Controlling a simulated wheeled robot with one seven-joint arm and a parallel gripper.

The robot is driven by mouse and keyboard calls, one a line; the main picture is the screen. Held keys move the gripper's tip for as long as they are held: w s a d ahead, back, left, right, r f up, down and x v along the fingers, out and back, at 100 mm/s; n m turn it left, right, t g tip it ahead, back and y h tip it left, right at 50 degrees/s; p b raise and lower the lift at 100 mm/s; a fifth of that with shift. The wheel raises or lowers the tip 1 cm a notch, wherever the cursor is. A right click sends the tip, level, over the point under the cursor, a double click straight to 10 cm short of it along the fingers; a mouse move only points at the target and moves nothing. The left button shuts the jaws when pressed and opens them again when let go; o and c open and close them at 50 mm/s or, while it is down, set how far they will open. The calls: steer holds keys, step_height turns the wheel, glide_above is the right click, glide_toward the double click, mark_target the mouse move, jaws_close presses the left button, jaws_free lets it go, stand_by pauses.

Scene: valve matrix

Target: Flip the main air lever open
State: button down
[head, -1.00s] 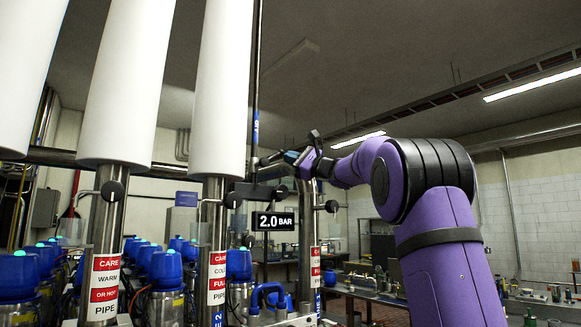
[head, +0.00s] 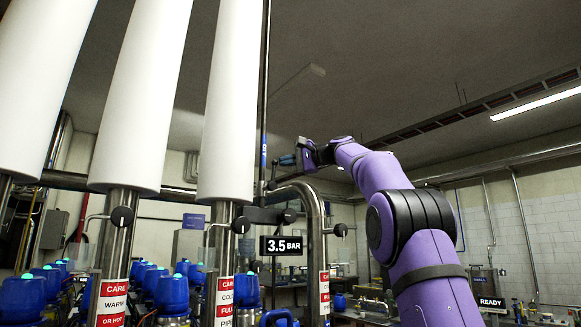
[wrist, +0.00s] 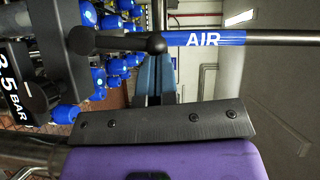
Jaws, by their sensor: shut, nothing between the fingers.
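The thin air pipe (head: 265,90) rises vertically and carries a blue band marked AIR, readable in the wrist view (wrist: 203,39). A dark lever with a rounded end lies roughly in line with this pipe in the wrist view (wrist: 115,42). In the head view the lever is small and hard to separate from the dark fittings under the pipe. My gripper (head: 286,160) is just right of the pipe, near the lever's height. Its blue fingers (wrist: 148,80) are shut and empty; I cannot tell whether they touch the lever.
A sign (head: 283,245) reads 3.5 BAR below the lever. A curved steel pipe (head: 313,205) stands beneath my gripper. White-wrapped pipes (head: 145,95) and blue-capped valves (head: 172,290) fill the left. A READY sign (head: 490,303) shows at lower right.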

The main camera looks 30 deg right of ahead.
steer(key=shift+a+r, duration=0.15)
steer(key=shift+a, duration=0.35)
stand_by(0.3)
